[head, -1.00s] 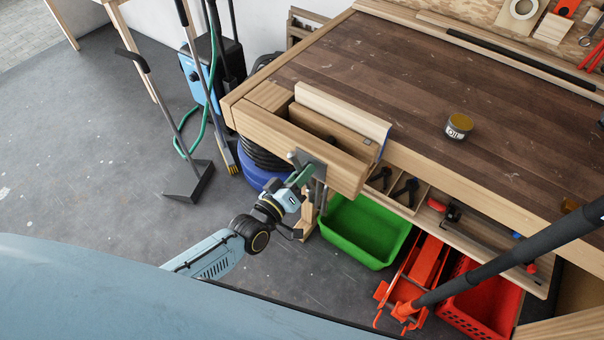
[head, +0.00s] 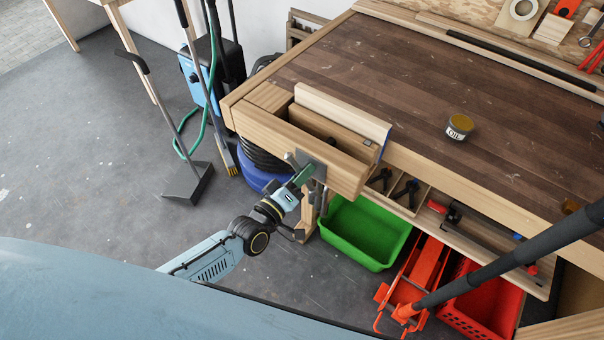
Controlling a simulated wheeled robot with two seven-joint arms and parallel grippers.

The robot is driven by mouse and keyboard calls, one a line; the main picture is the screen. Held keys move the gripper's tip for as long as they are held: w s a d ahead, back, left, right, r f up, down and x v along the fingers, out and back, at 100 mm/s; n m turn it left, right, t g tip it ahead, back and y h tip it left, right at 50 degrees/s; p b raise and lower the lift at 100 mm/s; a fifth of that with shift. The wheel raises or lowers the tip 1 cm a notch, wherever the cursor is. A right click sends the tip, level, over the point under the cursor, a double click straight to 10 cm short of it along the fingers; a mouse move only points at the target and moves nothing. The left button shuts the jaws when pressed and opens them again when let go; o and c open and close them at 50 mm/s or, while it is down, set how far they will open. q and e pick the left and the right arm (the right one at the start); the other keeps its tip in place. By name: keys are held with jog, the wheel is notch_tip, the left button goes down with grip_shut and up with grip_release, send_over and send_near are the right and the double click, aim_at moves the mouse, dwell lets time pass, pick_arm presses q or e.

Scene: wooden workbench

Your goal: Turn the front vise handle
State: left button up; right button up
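The wooden front vise (head: 315,152) sits at the near left corner of the workbench (head: 400,85), with a pale board (head: 340,112) standing upright along it. Its metal handle (head: 291,159) shows at the vise's front face beside a grey plate. My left gripper (head: 303,173) is at the handle's lower right, in front of the vise face. Its fingertips are small and partly hidden against the plate and handle, so whether they grip is unclear. My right gripper is not in view.
An oil tin (head: 459,127) stands on the bench top. Below are a green bin (head: 365,232), a red crate (head: 485,300) and a shelf with clamps (head: 405,190). A dustpan (head: 188,183) and a blue vacuum (head: 200,85) stand left.

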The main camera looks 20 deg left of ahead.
pick_arm(q)
jog(key=o, duration=0.3)
jog(key=p+v, duration=0.1)
jog(key=v, duration=1.2)
jog(key=shift+s, duration=0.2)
jog(key=s+a+f+m+g+y, duration=0.2)
jog(key=s+f+g, duration=0.15)
jog(key=f, duration=0.65)
jog(key=s+a+f+m+g+y, duration=0.1)
jog(key=s+a+f+m+g, duration=0.25)
jog(key=f, duration=0.65)
jog(key=s+f+m+g+y, duration=0.1)
jog(key=s+f+g, duration=0.2)
jog(key=s+f, duration=0.2)
jog(key=s+a+f+m+g+y, duration=0.1)
jog(key=s+f+m+g, duration=0.1)
jog(key=s, duration=0.9)
jog(key=s+f+m+g+y, duration=0.1)
jog(key=s+f+g, duration=0.3)
jog(key=s+f, duration=0.3)
jog(key=shift+s+a+f, duration=0.3)
jog(key=shift+s+a, duration=0.1)
jog(key=shift+s, duration=0.1)
